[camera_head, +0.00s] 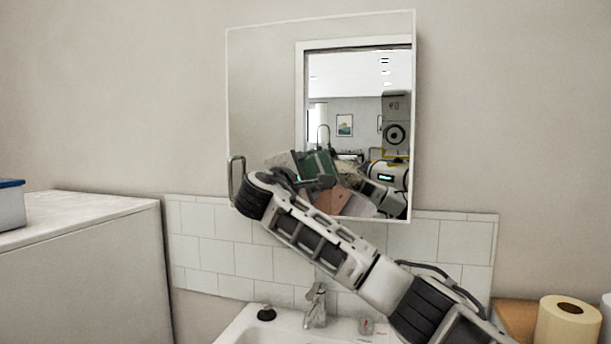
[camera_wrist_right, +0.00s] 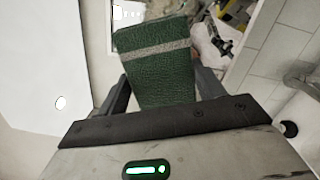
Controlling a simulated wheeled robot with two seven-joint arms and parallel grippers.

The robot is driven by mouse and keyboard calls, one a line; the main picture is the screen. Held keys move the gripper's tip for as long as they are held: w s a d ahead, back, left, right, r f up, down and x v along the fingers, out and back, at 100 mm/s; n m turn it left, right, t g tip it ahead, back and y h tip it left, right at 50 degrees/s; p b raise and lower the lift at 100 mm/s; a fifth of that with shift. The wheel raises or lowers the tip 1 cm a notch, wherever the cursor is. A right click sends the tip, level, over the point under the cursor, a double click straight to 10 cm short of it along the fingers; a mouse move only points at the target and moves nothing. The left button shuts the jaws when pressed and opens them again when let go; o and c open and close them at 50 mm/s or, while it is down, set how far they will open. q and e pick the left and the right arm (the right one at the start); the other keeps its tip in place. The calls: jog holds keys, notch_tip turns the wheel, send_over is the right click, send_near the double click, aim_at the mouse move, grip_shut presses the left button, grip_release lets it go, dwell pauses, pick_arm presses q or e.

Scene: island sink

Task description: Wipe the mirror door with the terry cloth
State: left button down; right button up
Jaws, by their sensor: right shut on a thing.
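The mirror door (camera_head: 265,90) hangs on the wall, with a white frame and a metal handle (camera_head: 237,182) at its lower left. My right gripper (camera_head: 306,170) is at the lower part of the door. It is shut on the terry cloth (camera_wrist_right: 155,68), which is dark green with a grey stripe and fills the space between the fingers in the right wrist view. Green cloth also shows in the head view (camera_head: 318,164), overlapping the mirror's reflections; I cannot tell whether it touches the glass. My left gripper is not in view.
Below are a tiled backsplash (camera_head: 216,252), a tap (camera_head: 316,305) and a white sink (camera_head: 240,330). A white cabinet (camera_head: 80,265) with a blue-lidded box (camera_head: 10,206) stands left. A paper roll (camera_head: 568,325) is at the lower right. The wall beside the mirror is clear.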

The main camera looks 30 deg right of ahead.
aim_at(368, 173)
jog(key=shift+w+d+p, duration=0.5)
jog(key=shift+d, duration=0.05)
jog(key=shift+s+d+f+b, duration=0.1)
jog(key=shift+s+d+b, duration=0.35)
jog(key=shift+s+d, duration=0.2)
jog(key=shift+s+d+b, duration=0.3)
jog(key=shift+s+d, duration=0.3)
jog(key=shift+s, duration=0.35)
jog(key=shift+s+d, duration=0.45)
jog(key=shift+d, duration=0.05)
jog(key=shift+s+d+b, duration=0.75)
jog(key=shift+s+d, duration=0.7)
jog(key=shift+s, duration=0.2)
jog(key=shift+s+d, duration=0.65)
jog(key=shift+s, duration=0.1)
jog(key=shift+s+d, duration=0.1)
jog(key=shift+s, duration=0.05)
